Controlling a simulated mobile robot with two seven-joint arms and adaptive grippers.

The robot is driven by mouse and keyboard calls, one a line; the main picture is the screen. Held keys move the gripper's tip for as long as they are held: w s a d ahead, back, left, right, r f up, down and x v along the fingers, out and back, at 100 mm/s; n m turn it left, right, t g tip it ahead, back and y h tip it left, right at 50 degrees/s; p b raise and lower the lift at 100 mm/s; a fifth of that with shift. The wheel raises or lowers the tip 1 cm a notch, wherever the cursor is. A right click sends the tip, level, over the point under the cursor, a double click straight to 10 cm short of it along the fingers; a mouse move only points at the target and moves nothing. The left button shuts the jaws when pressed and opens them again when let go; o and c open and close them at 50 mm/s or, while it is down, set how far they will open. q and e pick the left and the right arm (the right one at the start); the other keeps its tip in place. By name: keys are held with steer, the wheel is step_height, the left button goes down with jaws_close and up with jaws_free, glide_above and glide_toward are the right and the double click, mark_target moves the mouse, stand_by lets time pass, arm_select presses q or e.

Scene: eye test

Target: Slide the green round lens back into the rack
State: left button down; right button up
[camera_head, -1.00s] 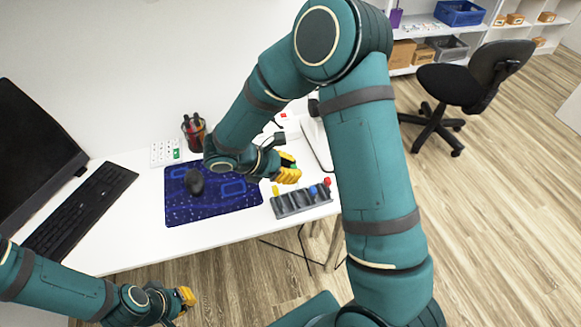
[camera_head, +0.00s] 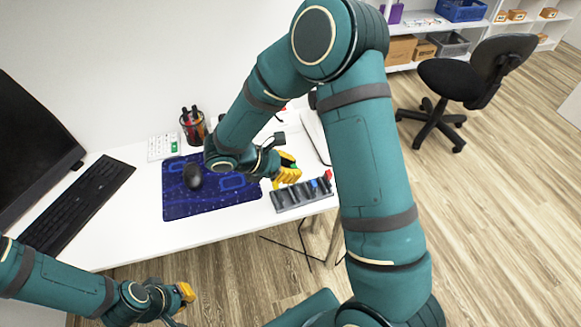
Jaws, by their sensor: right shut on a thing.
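The grey slotted rack (camera_head: 303,196) lies near the right end of the white table. A blue-handled lens (camera_head: 314,183) and a red-handled lens (camera_head: 328,175) stand at its right end. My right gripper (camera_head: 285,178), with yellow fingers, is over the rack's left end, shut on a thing. A bit of green (camera_head: 293,166) shows at its fingers, in keeping with the green lens, mostly hidden by them. I cannot tell whether it touches the rack. My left gripper (camera_head: 186,293) is low in front of the table, away from the rack; its opening is unclear.
A blue mat (camera_head: 210,205) with a black mouse (camera_head: 192,176) lies left of the rack. A keyboard (camera_head: 80,205), a monitor (camera_head: 30,135), a pen cup (camera_head: 193,128) and a white calculator-like pad (camera_head: 162,147) stand around it. An office chair (camera_head: 465,80) stands beyond the table.

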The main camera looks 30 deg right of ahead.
steer(key=shift+f+b, duration=1)
steer(key=shift+f, duration=0.75)
stand_by(2.1)
steer(key=shift+f, duration=0.65)
stand_by(1.0)
steer(key=o, duration=0.9)
steer(key=shift+c, duration=0.2)
steer(key=shift+a, duration=0.1)
steer(key=v, duration=1.2)
